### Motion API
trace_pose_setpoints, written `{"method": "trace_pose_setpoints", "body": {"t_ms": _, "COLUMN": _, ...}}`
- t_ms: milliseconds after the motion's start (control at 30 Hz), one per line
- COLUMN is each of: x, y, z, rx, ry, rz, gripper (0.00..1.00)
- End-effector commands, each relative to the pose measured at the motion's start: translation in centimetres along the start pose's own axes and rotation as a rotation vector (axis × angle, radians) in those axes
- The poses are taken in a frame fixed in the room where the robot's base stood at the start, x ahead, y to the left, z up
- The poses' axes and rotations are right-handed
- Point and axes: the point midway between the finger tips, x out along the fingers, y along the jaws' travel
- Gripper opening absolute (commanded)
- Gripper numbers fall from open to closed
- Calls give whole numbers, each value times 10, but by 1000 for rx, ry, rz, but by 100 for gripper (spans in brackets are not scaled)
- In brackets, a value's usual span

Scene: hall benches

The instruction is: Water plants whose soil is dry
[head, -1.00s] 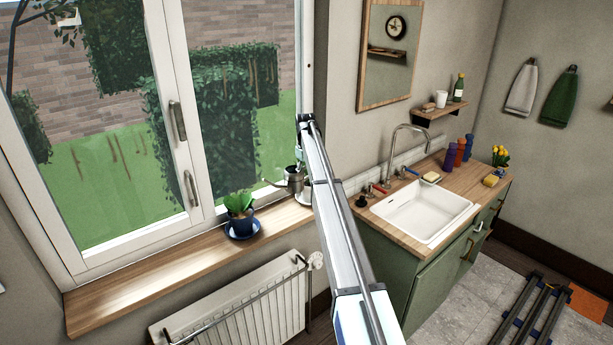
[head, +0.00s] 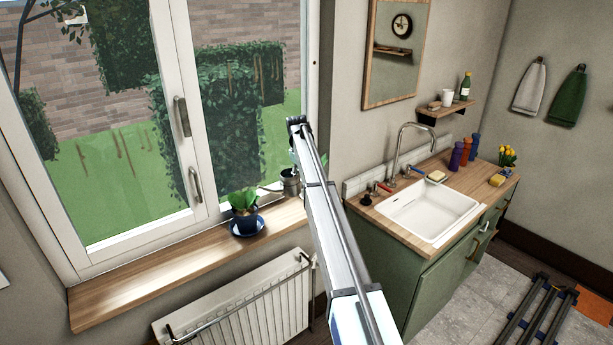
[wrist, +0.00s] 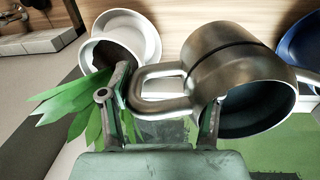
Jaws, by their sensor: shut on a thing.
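A metal can (wrist: 218,62) with a loop handle is held in my gripper (wrist: 165,108), whose fingers are closed at the handle. In the head view the can (head: 291,186) is over the right part of the windowsill, its thin spout pointing left toward a leafy plant (head: 243,201) in a blue pot (head: 246,219) on a blue saucer. In the wrist view a white pot (wrist: 97,55) with dark soil and green leaves (wrist: 70,101) stands in a white saucer at left. A blue rim (wrist: 304,48) shows at the right edge. Whether either soil is dry cannot be told.
The wooden windowsill (head: 150,275) is clear to the left. A radiator (head: 245,300) is below. At right are a sink (head: 430,213), several bottles and a yellow-flowered plant (head: 508,157) on the counter.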

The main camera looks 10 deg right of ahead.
Motion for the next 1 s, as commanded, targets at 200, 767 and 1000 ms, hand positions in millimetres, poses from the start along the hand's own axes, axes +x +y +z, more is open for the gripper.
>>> {"method": "trace_pose_setpoints", "body": {"t_ms": 200, "x": 0, "y": -14, "z": 0, "rx": 0, "ry": 1, "rz": 25, "gripper": 0}}
{"method": "trace_pose_setpoints", "body": {"t_ms": 767, "x": -1, "y": -27, "z": 0, "rx": 1, "ry": 1, "rz": 55, "gripper": 0}}
{"method": "trace_pose_setpoints", "body": {"t_ms": 1000, "x": -1, "y": -27, "z": 0, "rx": 0, "ry": 1, "rz": 54, "gripper": 0}}
